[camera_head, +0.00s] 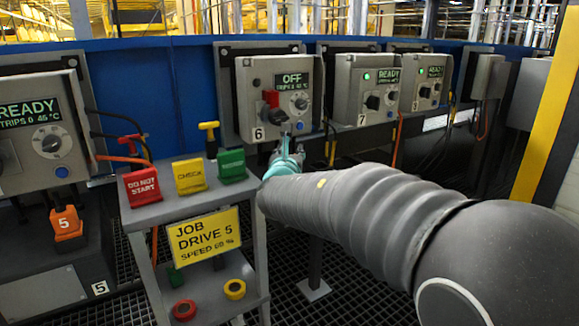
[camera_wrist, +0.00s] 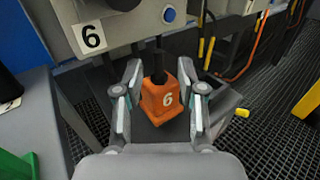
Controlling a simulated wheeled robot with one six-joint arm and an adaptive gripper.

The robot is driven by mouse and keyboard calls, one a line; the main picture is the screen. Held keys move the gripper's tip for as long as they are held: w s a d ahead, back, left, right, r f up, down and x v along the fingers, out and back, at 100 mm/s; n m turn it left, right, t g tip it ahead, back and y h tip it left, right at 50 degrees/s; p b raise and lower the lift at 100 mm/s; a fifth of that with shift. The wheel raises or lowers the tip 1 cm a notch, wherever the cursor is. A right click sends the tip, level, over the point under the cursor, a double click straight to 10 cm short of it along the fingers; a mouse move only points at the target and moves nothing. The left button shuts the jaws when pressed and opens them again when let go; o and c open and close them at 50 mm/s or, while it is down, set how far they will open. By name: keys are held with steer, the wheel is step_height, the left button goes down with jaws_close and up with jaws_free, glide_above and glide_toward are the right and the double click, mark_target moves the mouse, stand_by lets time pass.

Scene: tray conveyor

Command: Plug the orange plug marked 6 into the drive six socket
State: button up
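The orange plug marked 6 (camera_wrist: 163,99) stands under the control box marked 6 in the wrist view, turned a little, with a dark cable or stem at its top. My gripper (camera_wrist: 161,92) is open, with one finger on each side of the plug and narrow gaps showing. The box marked 6 (camera_head: 248,100) reads OFF in the head view and has a red switch. My gripper also shows in the head view (camera_head: 285,150), below that box, and the plug is hidden there. I cannot make out the drive six socket or whether the plug sits in one.
A grey cart (camera_head: 206,203) with red, yellow and green tags stands left of my gripper; its sign reads JOB DRIVE 5. An orange plug marked 5 (camera_head: 67,224) is at the far left. Boxes for further drives, including 7 (camera_head: 366,92), stand to the right. Hanging cables run nearby.

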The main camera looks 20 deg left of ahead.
mark_target(290, 148)
steer(key=shift+x, duration=1.5)
steer(key=shift+a, duration=0.1)
steer(key=shift+c, duration=0.2)
jaws_close()
steer(key=shift+r, duration=0.2)
